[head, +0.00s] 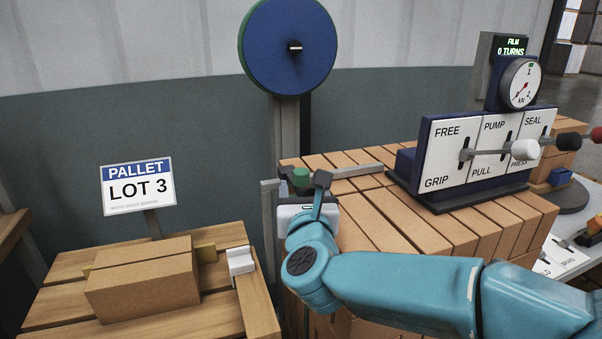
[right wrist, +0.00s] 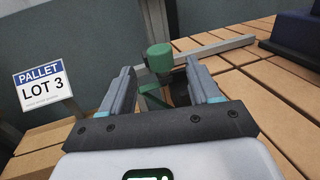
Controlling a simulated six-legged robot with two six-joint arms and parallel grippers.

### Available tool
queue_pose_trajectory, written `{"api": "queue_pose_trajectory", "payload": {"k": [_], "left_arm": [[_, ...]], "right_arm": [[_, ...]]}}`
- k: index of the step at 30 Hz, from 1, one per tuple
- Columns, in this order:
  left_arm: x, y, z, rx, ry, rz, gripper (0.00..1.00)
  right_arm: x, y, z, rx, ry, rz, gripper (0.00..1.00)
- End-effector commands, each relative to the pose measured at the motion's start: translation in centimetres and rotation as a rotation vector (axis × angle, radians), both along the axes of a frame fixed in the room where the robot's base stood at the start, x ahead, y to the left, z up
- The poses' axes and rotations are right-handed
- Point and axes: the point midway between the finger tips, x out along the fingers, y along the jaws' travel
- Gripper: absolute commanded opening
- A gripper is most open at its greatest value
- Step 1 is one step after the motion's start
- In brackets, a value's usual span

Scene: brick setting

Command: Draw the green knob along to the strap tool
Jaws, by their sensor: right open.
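The green knob (head: 300,174) stands at the left end of a grey rail (head: 357,171) on top of the brick stack. In the right wrist view the green knob (right wrist: 160,57) shows upright between the tips of my right gripper's fingers (right wrist: 160,75). The fingers are apart, with a gap on each side of the knob; I cannot tell how far beyond the tips it sits. My right gripper (head: 303,183) partly hides the knob's base in the head view. The strap tool (head: 468,163), a navy block with white lever panels, stands right of the rail. My left gripper is out of view.
The brick stack (head: 440,222) carries the rail and tool. Levers (head: 524,149) stick out from the tool's front. A blue disc (head: 288,46) stands on a post behind.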

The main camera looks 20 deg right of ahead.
Motion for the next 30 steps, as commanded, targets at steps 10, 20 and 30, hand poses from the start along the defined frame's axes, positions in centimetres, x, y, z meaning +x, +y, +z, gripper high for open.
{"api": "queue_pose_trajectory", "payload": {"k": [10,20,30], "left_arm": [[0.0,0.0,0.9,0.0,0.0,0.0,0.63],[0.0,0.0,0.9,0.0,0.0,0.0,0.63],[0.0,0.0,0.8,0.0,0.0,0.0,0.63]], "right_arm": [[5.6,-1.4,0.0,0.0,0.001,-0.001,0.62],[6.1,-1.5,0.0,-0.001,-0.001,0.0,0.62],[6.1,-1.5,0.0,-0.001,-0.001,-0.001,0.0]]}}
